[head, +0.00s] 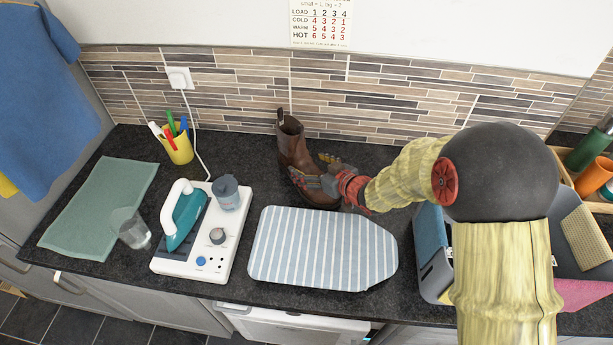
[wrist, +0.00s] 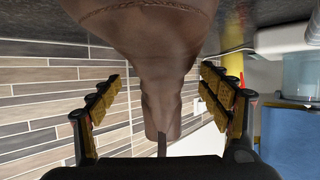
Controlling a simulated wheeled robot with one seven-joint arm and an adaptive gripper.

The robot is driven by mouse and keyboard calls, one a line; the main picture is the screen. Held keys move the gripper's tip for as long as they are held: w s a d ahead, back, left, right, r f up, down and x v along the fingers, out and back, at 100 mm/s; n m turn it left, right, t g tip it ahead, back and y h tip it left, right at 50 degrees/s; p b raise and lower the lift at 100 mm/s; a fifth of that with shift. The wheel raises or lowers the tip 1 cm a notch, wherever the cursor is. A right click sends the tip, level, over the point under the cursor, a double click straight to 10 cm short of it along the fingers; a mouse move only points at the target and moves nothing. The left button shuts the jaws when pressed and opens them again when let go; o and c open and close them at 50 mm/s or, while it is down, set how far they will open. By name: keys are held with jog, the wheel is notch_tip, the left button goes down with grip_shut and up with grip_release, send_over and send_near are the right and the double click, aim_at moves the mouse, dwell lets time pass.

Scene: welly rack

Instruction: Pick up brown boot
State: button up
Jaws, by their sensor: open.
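A brown boot (head: 292,148) stands upright on the dark counter near the tiled wall in the head view. Its shaft rises at the left, and its foot is partly hidden behind my gripper (head: 315,178). In the wrist view the boot (wrist: 155,62) fills the middle, appearing upside down. My gripper (wrist: 163,100) is open, with one finger on each side of the boot's shaft. Gaps show between the fingers and the leather in the wrist view, so the boot is not clasped.
A striped ironing board (head: 322,248) lies in front of the boot. A white iron station (head: 170,263), a clear glass (head: 130,228), a yellow pen cup (head: 180,150) and a green mat (head: 95,205) are to the left. A grey bin (head: 436,272) stands right.

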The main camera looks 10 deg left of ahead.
jog(key=shift+a, duration=0.1)
jog(key=shift+c, duration=1.2)
grip_shut()
jog(key=shift+w+r, duration=0.1)
jog(key=shift+w, duration=0.05)
